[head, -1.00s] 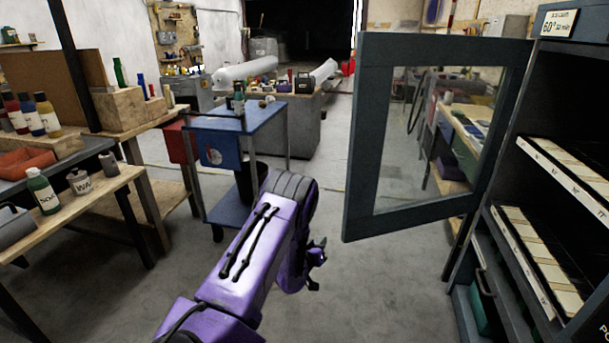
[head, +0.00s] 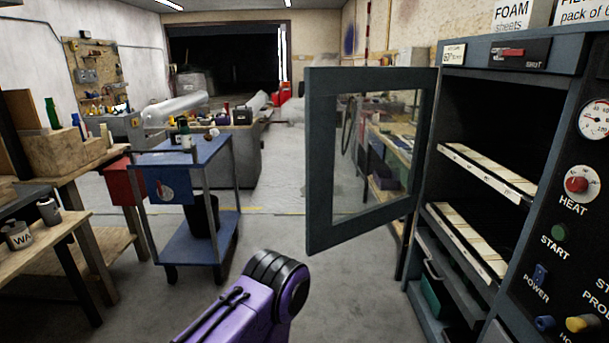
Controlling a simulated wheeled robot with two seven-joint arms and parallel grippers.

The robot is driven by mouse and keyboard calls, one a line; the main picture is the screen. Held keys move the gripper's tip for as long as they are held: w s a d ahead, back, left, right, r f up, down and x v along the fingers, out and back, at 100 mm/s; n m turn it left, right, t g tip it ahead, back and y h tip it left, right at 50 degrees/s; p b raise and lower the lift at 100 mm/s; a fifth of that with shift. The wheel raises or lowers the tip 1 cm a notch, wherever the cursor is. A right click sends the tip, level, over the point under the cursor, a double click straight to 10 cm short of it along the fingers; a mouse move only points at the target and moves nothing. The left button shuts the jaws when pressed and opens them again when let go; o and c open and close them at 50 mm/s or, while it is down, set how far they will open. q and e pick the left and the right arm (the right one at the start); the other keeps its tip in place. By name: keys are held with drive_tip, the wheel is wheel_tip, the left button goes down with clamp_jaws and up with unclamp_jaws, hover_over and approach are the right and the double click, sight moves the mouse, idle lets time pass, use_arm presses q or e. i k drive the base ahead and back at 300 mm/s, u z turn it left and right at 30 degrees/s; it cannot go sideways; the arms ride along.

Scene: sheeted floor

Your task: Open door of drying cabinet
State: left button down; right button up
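The drying cabinet (head: 475,55) stands at the right with its glass-paned door (head: 320,160) swung wide open to the left. Inside it, pale sheets lie on shelves (head: 470,165). The door's grey frame surrounds a clear pane, and benches show through it. My purple arm (head: 250,305) comes up from the bottom middle, left of and below the door, apart from it in the picture. Its gripper is out of frame or hidden behind the arm. My other gripper is not in view.
A blue trolley (head: 165,158) stands left of the door. Wooden benches with bottles and a tin (head: 18,235) are at the far left. The cabinet's control panel with a red heat knob (head: 577,184) is at the right. Clear floor lies between trolley and cabinet.

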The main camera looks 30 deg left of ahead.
sight(322, 84)
drive_tip(key=u, duration=0.5)
drive_tip(key=i, duration=0.95)
drive_tip(key=u, duration=0.1)
